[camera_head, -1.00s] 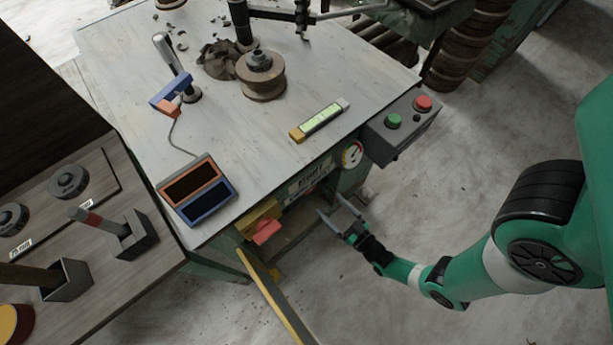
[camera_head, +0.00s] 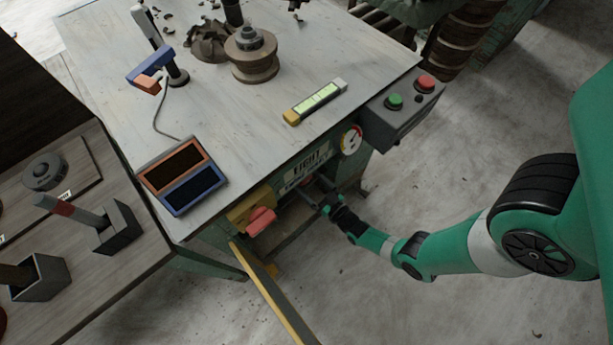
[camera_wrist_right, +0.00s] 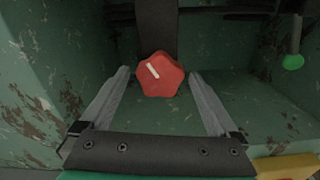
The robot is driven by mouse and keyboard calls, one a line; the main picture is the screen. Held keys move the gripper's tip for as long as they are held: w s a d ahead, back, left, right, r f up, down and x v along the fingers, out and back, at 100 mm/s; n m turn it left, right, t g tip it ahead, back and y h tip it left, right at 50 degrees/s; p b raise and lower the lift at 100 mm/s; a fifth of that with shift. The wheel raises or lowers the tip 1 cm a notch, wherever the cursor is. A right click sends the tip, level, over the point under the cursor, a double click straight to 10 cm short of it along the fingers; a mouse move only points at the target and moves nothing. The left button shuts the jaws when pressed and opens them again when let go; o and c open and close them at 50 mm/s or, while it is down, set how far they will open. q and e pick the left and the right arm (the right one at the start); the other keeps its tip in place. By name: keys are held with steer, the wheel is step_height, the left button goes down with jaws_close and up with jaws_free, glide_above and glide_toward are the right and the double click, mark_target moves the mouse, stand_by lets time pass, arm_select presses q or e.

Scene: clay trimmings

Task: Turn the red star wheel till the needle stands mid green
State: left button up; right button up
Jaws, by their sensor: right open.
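The red star wheel (camera_wrist_right: 160,75) is in the right wrist view, with a white bar mark on its face tilted up to the left. It sits in front of a dark vertical post. My right gripper (camera_wrist_right: 160,84) is open, with one finger on each side of the wheel and a visible gap on both sides. In the head view my right gripper (camera_head: 318,188) reaches under the table's front edge, and the wheel is not clearly visible there. The small round gauge (camera_head: 351,140) is on the table front; its needle is too small to read surely. My left gripper is not in view.
A yellow block with a red knob (camera_head: 260,220) is left of my right gripper, above a slanting yellow bar (camera_head: 275,295). A grey box with green and red buttons (camera_head: 404,110) juts out at right. A green knob (camera_wrist_right: 292,62) hangs at the wrist view's right.

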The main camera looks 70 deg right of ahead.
steer(key=shift+w+d, duration=0.3)
steer(key=shift+w, duration=0.25)
steer(key=c, duration=1.4)
steer(key=shift+n, duration=0.4)
steer(key=n, duration=0.3)
steer(key=shift+n, duration=0.3)
steer(key=n, duration=0.4)
steer(key=shift+n, duration=0.3)
steer(key=n, duration=0.4)
steer(key=shift+n, duration=2.5)
